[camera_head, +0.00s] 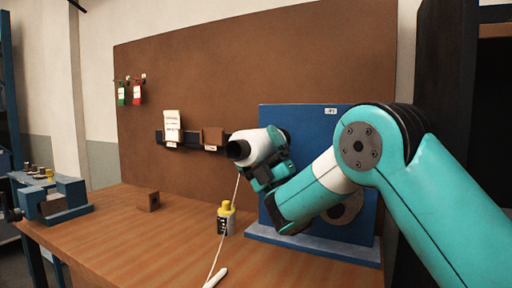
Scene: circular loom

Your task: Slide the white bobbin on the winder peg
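A white cylinder with dark ends, which looks like the white bobbin (257,147), is up in the air in front of the brown board. Its dark near end faces left. My gripper (264,172) is right beneath it and seems shut on it, though the fingertips are mostly hidden. A white thread (231,205) runs from the bobbin down to the table and past its front edge area. A winder peg cannot be told for certain; a blue panel (290,117) behind my arm carries a round disc (345,212), partly covered by my arm.
A yellow-capped bottle (226,218) and a small brown block (147,201) stand on the wooden table (120,235). A blue bracket (60,203) is at the left edge. A white stick (215,277) lies at the front. Red and green tags hang on the board.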

